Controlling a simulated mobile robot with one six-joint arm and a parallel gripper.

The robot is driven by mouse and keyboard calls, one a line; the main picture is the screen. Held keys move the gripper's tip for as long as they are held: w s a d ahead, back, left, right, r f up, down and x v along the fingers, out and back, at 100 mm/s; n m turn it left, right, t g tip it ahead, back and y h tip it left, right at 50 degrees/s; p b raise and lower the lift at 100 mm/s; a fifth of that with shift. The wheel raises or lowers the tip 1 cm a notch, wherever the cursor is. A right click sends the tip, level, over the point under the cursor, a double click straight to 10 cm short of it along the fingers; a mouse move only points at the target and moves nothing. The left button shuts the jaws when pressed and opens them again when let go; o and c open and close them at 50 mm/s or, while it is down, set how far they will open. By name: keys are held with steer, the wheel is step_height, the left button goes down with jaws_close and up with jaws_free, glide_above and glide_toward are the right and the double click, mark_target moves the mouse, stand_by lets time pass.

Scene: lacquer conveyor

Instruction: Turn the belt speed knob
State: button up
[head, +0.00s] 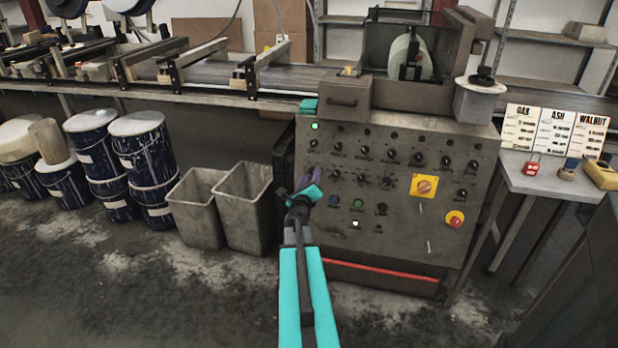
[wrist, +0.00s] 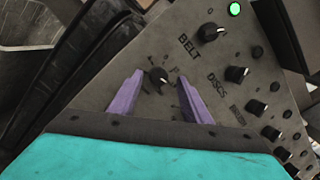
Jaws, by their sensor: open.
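A slanted grey control panel (head: 390,230) carries several black knobs with white marks. In the wrist view, the lettering BELT stands beside a black knob (wrist: 210,32) just below a green light. That knob also shows near the panel's upper left corner in the head view (head: 313,143). My gripper (wrist: 160,77) is open, its two purple fingers pointing at the panel's left side. Another small black knob (wrist: 158,76) appears between the fingertips, below the BELT lettering; I cannot tell whether the fingers touch it. In the head view my gripper (head: 309,184) partly covers this area.
A red and yellow stop button (head: 455,219) and a yellow switch (head: 424,186) are at the panel's right. Grey bins (head: 243,205) and blue drums (head: 143,165) stand left. A side table with a wood-name board (head: 554,130) stands right.

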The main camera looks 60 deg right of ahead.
steer(key=shift+w+d, duration=0.25)
steer(key=shift+d, duration=0.35)
